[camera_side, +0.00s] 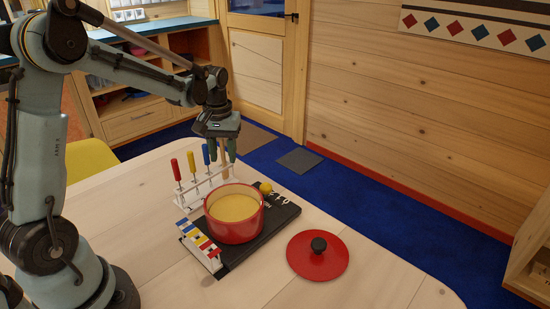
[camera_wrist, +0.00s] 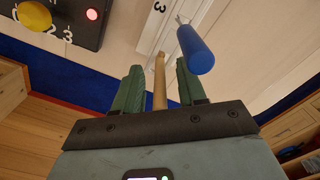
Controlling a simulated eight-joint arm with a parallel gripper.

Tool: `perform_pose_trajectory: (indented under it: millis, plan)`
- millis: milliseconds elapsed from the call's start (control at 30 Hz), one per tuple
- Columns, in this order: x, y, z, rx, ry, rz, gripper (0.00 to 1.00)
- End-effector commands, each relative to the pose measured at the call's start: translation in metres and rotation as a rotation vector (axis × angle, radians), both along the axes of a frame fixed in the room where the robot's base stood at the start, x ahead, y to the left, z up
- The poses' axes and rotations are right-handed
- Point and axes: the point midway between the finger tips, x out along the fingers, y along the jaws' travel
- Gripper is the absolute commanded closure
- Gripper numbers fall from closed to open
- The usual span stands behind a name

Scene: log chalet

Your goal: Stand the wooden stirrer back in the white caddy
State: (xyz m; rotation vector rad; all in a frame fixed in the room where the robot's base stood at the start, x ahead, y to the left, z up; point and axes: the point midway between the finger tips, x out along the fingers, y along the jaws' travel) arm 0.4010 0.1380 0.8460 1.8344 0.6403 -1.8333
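The wooden stirrer (camera_side: 225,169) stands upright at the right end of the white caddy (camera_side: 185,204). Its lower end looks to be in the caddy, but its seating is unclear. In the wrist view the stirrer (camera_wrist: 160,85) runs between the two green fingers of my gripper (camera_wrist: 160,88), with a gap on each side. My gripper (camera_side: 222,153) points down over it, open, fingers around its upper part. Forks with red (camera_side: 176,169), yellow (camera_side: 191,161) and blue (camera_side: 206,154) handles stand in the caddy; the blue handle (camera_wrist: 195,50) is close beside my right finger in the wrist view.
A red pot (camera_side: 235,229) of yellow fondue stands on a black hot plate (camera_side: 270,224) with a yellow knob (camera_side: 266,187), just in front of the stirrer. A red lid (camera_side: 317,258) lies at right. The table's right front is clear.

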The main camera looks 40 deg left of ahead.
Motion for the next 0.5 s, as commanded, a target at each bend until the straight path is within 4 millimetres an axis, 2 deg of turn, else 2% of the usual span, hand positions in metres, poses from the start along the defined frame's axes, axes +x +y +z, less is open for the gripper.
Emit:
perform_pose_trajectory:
  millis: [267, 500]
  plan:
    - [0.0, 0.0, 0.006, 0.0, 0.0, 0.0, 0.59]
    - [0.0, 0.0, 0.04, 0.0, 0.0, 0.0, 0.59]
